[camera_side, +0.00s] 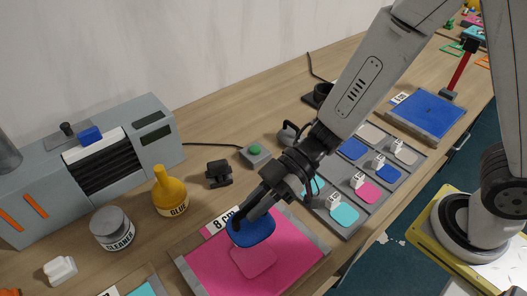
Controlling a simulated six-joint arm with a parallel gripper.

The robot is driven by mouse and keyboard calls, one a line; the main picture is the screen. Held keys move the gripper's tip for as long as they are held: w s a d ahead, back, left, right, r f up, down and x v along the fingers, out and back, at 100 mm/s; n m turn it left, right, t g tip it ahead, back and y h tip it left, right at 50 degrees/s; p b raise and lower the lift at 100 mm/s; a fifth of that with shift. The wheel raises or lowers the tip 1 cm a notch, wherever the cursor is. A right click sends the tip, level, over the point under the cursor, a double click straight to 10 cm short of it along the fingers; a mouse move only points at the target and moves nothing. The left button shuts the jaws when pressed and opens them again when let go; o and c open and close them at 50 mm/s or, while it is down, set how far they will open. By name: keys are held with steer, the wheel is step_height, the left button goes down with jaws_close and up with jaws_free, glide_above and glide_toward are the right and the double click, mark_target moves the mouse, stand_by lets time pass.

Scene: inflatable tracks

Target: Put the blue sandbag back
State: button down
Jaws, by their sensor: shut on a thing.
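The blue sandbag (253,233) is a flat rounded square. It is held by my gripper (253,216) over the pink pad (215,282), at the far edge near the "8 cm" sign (218,226). My gripper is shut on it from above; the gap between bag and pad is hard to judge. A lighter pink square (254,263) lies on the pad, just in front of the bag. To the right, a grey sorting tray (375,217) holds several coloured sandbags, among them a cyan one (344,214), a pink one (367,192) and a blue one (387,173). My arm hides part of the tray.
A yellow glue bottle (169,192), a cleaner tin (111,228) and a black block (218,173) stand left of my gripper. A green button box (255,155) is behind it. A blue pad (427,112) lies at the far right. A grey machine (90,165) fills the left.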

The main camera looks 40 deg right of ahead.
steer(key=w+d+m+t+h, duration=0.8)
steer(key=w+d+m+t, duration=0.45)
steer(key=w+d, duration=0.5)
steer(key=w+d+f+m+h, duration=0.1)
steer(key=d+m+h, duration=0.3)
steer(key=d, duration=0.9)
steer(key=w+d+f+m+h, duration=0.2)
steer(key=w+d+m+h, duration=0.2)
steer(key=d, duration=0.9)
steer(key=shift+d+f+m+h, duration=0.15)
steer(key=shift+f+m+h, duration=0.2)
steer(key=shift+h, duration=0.55)
steer(key=shift+f, duration=2.15)
steer(key=shift+f, duration=0.1)
steer(key=shift+f, duration=1.7)
